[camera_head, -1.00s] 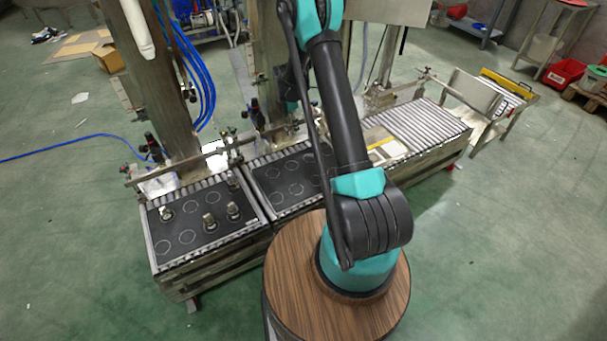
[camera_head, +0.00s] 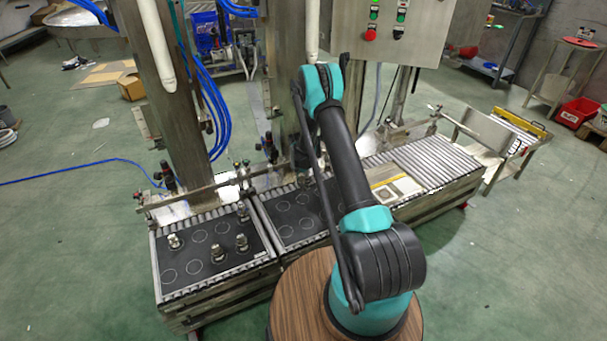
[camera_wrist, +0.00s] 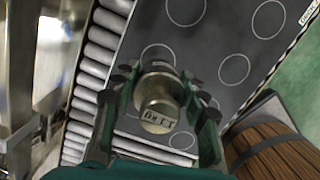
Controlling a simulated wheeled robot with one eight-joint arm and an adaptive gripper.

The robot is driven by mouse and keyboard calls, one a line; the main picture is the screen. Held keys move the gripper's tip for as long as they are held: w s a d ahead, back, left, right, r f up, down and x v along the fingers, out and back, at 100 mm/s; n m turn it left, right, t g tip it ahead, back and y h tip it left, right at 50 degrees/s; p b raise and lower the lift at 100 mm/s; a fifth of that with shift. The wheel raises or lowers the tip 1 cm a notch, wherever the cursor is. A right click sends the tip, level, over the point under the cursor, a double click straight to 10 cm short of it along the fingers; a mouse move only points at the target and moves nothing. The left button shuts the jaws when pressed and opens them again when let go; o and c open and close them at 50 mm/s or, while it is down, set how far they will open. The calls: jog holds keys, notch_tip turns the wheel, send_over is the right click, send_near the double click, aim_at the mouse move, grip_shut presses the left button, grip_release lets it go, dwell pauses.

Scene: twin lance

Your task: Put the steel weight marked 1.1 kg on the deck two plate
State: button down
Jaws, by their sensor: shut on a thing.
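The steel weight marked 1.1 KG (camera_wrist: 160,112) is between the fingers of my gripper (camera_wrist: 163,98) in the wrist view, its marked top facing the camera. My gripper is shut on it. Below it is a black plate with white circles (camera_wrist: 215,45); I cannot tell whether the weight touches it. In the head view, the right black plate (camera_head: 285,222), which looks like the deck two plate, has several empty circles and is partly hidden by my arm. My gripper is mostly hidden there behind my arm.
The left black plate (camera_head: 190,283) holds several steel weights, including one at its left (camera_head: 174,241) and one near its middle (camera_head: 218,253). Metal rollers (camera_head: 430,160) continue to the right. A post (camera_head: 160,90) and rails stand behind the plates.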

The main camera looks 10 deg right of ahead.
jog(key=shift+f, duration=3.6)
jog(key=c, duration=0.8)
grip_release()
jog(key=shift+f, duration=0.1)
jog(key=shift+c, duration=0.2)
